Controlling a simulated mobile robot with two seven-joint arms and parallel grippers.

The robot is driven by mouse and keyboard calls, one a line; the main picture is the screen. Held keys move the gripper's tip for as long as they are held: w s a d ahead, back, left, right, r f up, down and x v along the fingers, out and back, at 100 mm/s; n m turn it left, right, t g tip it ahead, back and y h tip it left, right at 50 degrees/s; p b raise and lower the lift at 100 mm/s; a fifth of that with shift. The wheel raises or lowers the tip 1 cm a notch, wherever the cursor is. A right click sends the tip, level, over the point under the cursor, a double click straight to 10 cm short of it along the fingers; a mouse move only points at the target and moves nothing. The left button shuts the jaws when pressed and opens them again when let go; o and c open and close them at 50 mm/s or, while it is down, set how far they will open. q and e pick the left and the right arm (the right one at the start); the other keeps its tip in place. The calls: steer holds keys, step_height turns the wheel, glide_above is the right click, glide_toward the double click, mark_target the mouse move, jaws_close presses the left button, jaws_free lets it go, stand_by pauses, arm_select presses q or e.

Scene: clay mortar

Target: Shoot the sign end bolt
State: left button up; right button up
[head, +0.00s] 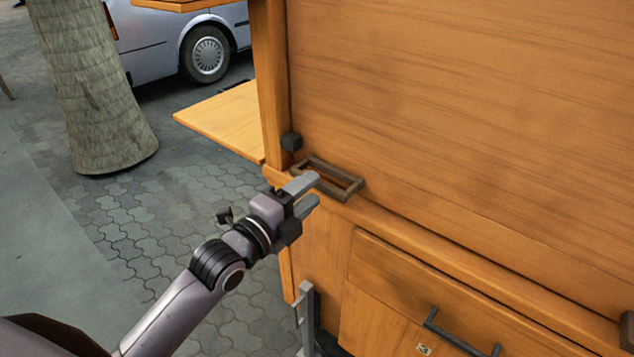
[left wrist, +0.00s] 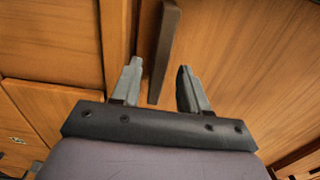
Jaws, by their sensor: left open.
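A dark brown rectangular loop, which looks like the bolt's handle (head: 345,184), sits on the ledge at the left end of the big wooden panel. In the left wrist view a dark bar (left wrist: 167,38), probably part of the loop, comes down between the fingertip lines of my left gripper (left wrist: 159,72). I cannot tell whether they touch. My right gripper is not in view.
The wooden panel (head: 450,110) rises above the ledge. Below are a drawer front with a dark handle (head: 455,335) and a grey metal upright (head: 307,315). A wooden flap (head: 225,122) juts out left. A tree trunk (head: 95,90) and car (head: 175,40) stand behind; paving between is clear.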

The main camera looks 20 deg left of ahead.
mark_target(293, 174)
arm_select(q)
steer(key=shift+x, duration=1.75)
jaws_close()
steer(key=shift+w+a, duration=0.35)
steer(key=shift+a, duration=0.55)
steer(key=shift+w+a, duration=0.3)
steer(key=shift+a, duration=0.6)
steer(key=shift+w+a, duration=0.25)
steer(key=shift+a, duration=0.4)
jaws_free()
steer(key=shift+a, duration=0.15)
